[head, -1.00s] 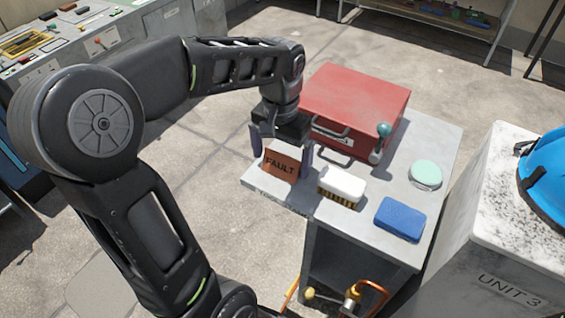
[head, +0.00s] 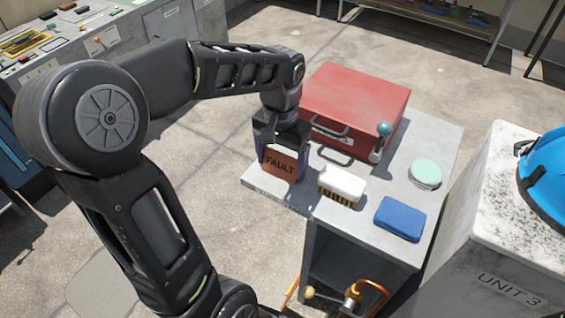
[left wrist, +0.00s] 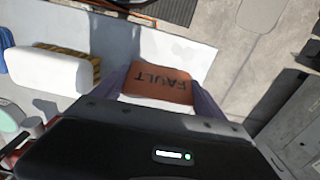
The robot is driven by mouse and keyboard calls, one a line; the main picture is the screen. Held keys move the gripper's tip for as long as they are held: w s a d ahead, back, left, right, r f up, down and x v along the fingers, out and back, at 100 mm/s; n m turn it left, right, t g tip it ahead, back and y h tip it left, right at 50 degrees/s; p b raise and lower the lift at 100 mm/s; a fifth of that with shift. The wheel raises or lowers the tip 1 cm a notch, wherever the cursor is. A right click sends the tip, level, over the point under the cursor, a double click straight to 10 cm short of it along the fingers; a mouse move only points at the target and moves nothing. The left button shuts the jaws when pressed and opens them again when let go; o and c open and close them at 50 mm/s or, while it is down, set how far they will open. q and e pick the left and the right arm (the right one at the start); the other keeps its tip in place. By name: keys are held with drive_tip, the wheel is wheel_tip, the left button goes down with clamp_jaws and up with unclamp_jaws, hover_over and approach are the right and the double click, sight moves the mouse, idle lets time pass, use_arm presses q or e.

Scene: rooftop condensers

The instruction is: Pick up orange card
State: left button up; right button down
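The orange card (head: 279,164), marked FAULT, stands upright at the near left edge of the grey cart top (head: 440,150). My left gripper (head: 283,160) points down over it, with a purple finger at each side edge of the card. In the left wrist view the card (left wrist: 158,82) fills the gap between the fingers, which touch both its edges, so the left gripper is shut on it. I cannot tell whether its lower edge is clear of the cart. My right gripper is not in view.
Right of the card are a white brush (head: 342,184), a blue block (head: 400,218) and a pale green round tin (head: 425,174). A red toolbox (head: 355,100) and a teal-knobbed tool (head: 381,140) stand behind. A blue helmet (head: 548,175) sits on the UNIT 3 housing (head: 490,200).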

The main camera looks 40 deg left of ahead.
sight(281, 156)
use_arm(q)
drive_tip(key=c, duration=0.8)
drive_tip(key=shift+c, duration=0.2)
wheel_tip(281, 156, up, 10)
drive_tip(key=shift+r, duration=0.1)
idle(0.5)
